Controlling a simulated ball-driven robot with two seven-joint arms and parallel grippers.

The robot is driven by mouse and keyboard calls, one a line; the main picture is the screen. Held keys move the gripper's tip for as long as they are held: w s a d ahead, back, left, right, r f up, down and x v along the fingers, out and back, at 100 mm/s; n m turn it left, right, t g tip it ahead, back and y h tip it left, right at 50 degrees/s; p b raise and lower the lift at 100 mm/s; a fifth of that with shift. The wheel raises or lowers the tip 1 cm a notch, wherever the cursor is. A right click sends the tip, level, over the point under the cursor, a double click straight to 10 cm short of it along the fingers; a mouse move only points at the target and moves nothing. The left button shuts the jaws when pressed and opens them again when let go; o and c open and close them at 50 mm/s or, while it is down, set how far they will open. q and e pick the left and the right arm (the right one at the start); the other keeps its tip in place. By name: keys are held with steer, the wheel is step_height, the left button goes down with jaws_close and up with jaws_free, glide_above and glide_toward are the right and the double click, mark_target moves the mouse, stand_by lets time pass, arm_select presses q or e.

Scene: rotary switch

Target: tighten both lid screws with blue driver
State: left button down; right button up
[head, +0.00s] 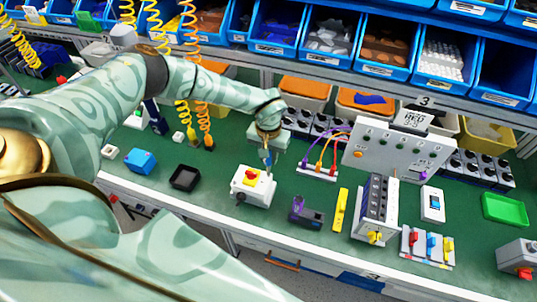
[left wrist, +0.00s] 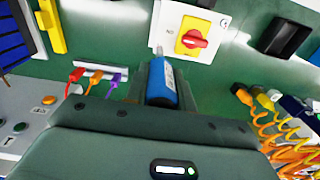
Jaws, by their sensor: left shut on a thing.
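The rotary switch (head: 253,184) is a white box with a yellow plate and a red knob, standing on the green bench. It also shows at the top of the left wrist view (left wrist: 190,32). My left gripper (head: 267,153) is above and just behind the switch, shut on the blue driver (left wrist: 162,84). The driver's metal shaft points toward the box's near edge in the left wrist view; whether its tip touches the lid I cannot tell. The lid screws are too small to make out clearly. My right gripper is not in view.
A black tray (head: 185,178) and a blue box (head: 140,161) lie left of the switch. A dark purple device (head: 306,213) and a yellow bar (head: 340,209) lie to its right. A grey test panel (head: 397,148) stands behind. Coiled cables (head: 203,120) hang at the back left.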

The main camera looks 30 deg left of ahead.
arm_select(q)
steer(key=shift+r+p, duration=2.25)
steer(key=shift+r, duration=0.6)
steer(key=shift+d, duration=0.1)
